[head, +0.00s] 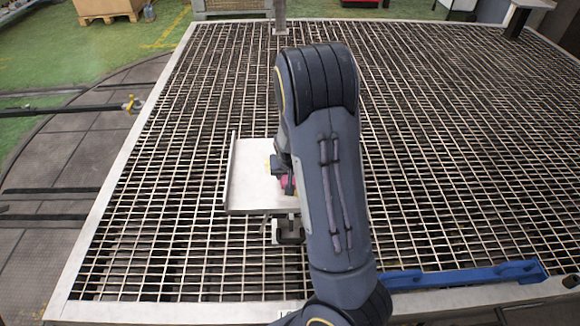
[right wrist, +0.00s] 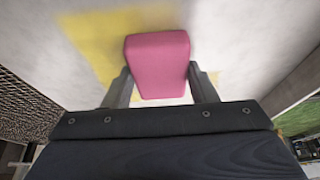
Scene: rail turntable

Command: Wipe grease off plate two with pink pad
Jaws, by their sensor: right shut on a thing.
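The plate (head: 245,190) is a pale grey metal sheet with a raised left edge, standing on a support above the grating. My right arm hides its right side. The pink pad (right wrist: 158,62) is a block held between the fingers of my right gripper (right wrist: 161,84), which is shut on it. In the head view a bit of the pad (head: 288,186) shows beside my arm, over the plate. A yellow grease patch (right wrist: 95,38) shows on the plate around the pad. I cannot tell whether the pad touches the plate. My left gripper is not in view.
A wide metal grating (head: 450,150) with a pale frame lies around the plate. A blue bar (head: 465,275) lies at its front right edge. A grey post (head: 280,18) stands behind. A dark rod with a yellow tip (head: 132,105) is at left.

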